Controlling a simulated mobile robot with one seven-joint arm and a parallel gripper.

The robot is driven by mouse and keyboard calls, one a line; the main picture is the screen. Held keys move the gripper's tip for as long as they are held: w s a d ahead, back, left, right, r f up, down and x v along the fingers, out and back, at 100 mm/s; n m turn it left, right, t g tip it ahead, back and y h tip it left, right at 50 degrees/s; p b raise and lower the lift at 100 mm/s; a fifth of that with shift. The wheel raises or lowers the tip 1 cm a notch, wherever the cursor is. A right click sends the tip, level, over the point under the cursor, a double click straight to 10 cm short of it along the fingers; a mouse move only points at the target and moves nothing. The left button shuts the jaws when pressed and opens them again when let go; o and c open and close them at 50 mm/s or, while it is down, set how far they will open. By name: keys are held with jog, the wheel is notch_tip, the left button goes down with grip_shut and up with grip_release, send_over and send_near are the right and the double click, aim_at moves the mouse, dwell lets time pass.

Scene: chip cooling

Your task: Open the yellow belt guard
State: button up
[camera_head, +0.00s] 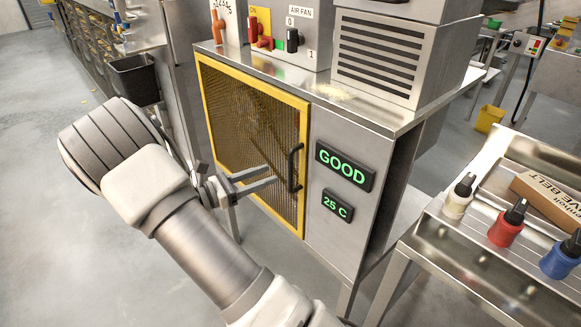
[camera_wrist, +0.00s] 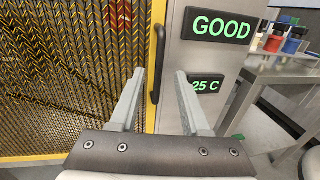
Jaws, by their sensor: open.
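The yellow belt guard (camera_head: 255,108) is a yellow-framed mesh panel on the front of a steel cabinet, and it looks shut. Its black vertical handle (camera_head: 295,168) is on the right side of the frame. In the wrist view the guard (camera_wrist: 75,80) fills the left, and the handle (camera_wrist: 157,62) stands beyond my fingers, a little left of the gap's middle. My gripper (camera_head: 272,177) is open and empty, its fingertips just left of and near the handle. It also shows in the wrist view (camera_wrist: 160,75). I cannot tell whether a fingertip touches the handle.
Green displays, GOOD (camera_head: 345,167) and 25 C (camera_head: 337,206), sit on the cabinet right of the guard. A steel table (camera_head: 440,232) with several capped bottles and a cardboard box stands at the right. A black bin (camera_head: 135,80) hangs at the left. The floor at the left is clear.

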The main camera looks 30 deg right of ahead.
aim_at(291, 166)
jog(key=d, duration=0.8)
jog(key=shift+s+d+b, duration=0.1)
jog(key=shift+s+b, duration=0.1)
jog(key=shift+b, duration=0.15)
jog(key=shift+c, duration=0.2)
grip_shut()
dwell(0.8)
